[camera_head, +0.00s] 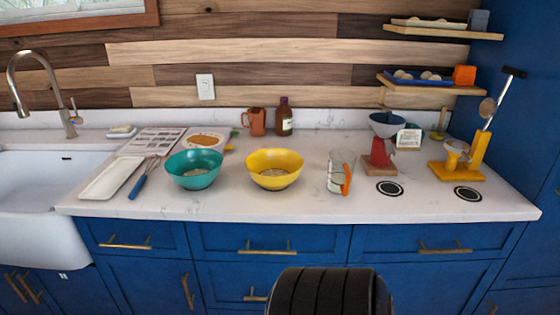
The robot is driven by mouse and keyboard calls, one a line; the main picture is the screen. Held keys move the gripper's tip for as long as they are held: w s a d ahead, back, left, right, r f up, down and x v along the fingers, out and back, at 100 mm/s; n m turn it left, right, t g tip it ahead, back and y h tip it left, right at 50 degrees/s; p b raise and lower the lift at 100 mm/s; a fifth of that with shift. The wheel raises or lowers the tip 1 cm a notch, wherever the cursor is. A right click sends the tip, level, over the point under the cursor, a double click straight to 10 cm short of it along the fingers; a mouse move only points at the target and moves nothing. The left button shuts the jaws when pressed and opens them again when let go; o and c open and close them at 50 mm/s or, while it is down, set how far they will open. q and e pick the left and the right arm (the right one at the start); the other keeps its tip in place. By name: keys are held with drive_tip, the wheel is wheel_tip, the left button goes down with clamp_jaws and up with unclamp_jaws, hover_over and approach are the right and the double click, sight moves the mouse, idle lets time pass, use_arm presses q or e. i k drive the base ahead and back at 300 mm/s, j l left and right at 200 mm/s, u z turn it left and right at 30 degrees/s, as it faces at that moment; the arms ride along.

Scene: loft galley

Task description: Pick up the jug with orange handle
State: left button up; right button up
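The clear glass jug (335,172) with an orange handle stands upright on the white counter, right of the yellow bowl. Its handle (347,179) is on the right side, facing the front. The jug looks mostly clear; I cannot tell whether anything is inside. Neither of my grippers is in view, and nothing touches the jug.
A yellow bowl (274,169) and teal bowl (193,169) stand to its left. A red grinder-like stand (380,152) and yellow press (478,157) are to its right. A brown pitcher (254,121) and dark bottle (284,118) stand behind. The counter (310,207) before the jug is clear.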

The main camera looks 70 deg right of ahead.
sight(341, 163)
drive_tip(key=z, duration=2.05)
